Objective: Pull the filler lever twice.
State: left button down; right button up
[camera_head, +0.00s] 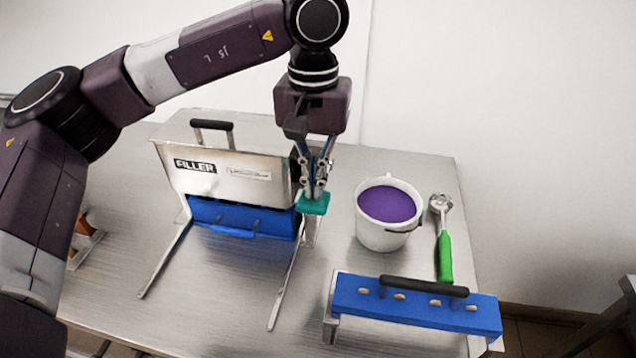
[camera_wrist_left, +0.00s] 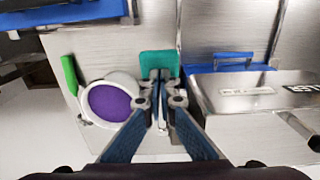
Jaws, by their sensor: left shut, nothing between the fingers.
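The filler (camera_head: 230,170) is a steel box marked FILLER, with a dark handle on top and a blue part (camera_head: 240,217) below its front. It stands on the steel table. A teal lever end (camera_head: 314,205) sticks out at its right side. My left gripper (camera_head: 315,192) points down, its fingers shut, with the tips right at the teal lever end. In the left wrist view the fingertips (camera_wrist_left: 160,78) meet over the teal piece (camera_wrist_left: 160,62); whether they touch it I cannot tell. The rest of the lever is mostly hidden. My right gripper is out of view.
A white bucket of purple mix (camera_head: 390,205) stands just right of the filler. A blue tray-like rack with a dark handle (camera_head: 415,304) stands at the front right. Two steel rails extend forward from the filler.

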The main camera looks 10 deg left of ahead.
pick_arm(q)
jog(key=shift+f+b, duration=1.95)
jog(key=shift+f, duration=0.85)
jog(key=shift+r, duration=0.15)
jog(key=shift+r+p, duration=2.85)
jog(key=shift+r, duration=1.3)
jog(key=shift+r+p, duration=1.75)
jog(key=shift+r, duration=0.75)
